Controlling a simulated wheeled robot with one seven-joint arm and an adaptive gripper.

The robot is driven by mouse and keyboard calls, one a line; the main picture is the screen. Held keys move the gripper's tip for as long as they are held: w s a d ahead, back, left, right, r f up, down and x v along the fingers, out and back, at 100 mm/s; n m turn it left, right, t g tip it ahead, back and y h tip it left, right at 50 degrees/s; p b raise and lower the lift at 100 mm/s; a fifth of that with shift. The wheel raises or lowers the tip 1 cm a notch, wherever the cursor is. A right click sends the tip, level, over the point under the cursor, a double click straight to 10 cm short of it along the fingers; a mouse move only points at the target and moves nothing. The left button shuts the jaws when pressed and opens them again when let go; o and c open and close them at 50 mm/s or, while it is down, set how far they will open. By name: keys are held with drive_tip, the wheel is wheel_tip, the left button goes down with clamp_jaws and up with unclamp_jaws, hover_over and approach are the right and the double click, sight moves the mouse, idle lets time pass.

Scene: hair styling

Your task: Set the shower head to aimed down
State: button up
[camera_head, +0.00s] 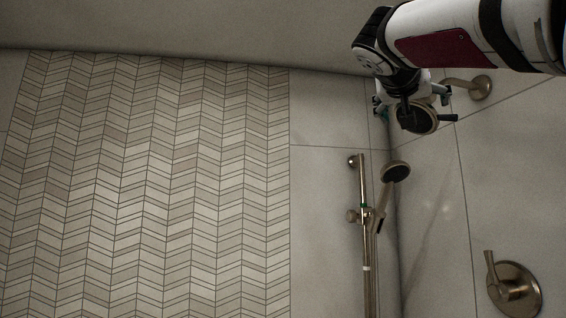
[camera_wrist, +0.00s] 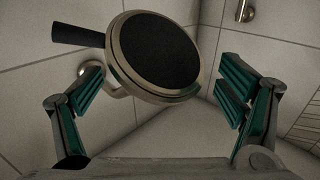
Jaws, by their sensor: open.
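The wall-mounted shower head (camera_head: 420,121) is a round brass-rimmed disc with a dark face, at the upper right in the head view. Its face is tilted, partly toward the head camera. In the wrist view the shower head (camera_wrist: 158,52) is large, its dark face toward the wrist camera and a dark handle (camera_wrist: 76,35) sticking out left. My gripper (camera_head: 412,102) is at the shower head and partly covers it. In the wrist view its teal-padded fingers (camera_wrist: 160,78) are open, one on each side of the head. I cannot tell whether either finger touches it.
The shower arm's wall flange (camera_head: 481,87) is just right of my gripper. Below, a hand shower (camera_head: 396,171) hangs on a vertical slide rail (camera_head: 365,215). A valve handle (camera_head: 514,289) is on the right wall. The space before the herringbone tiles (camera_head: 150,190) is clear.

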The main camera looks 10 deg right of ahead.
drive_tip(key=shift+p+x, duration=0.4)
drive_tip(key=shift+x, duration=1.05)
drive_tip(key=c, duration=1.8)
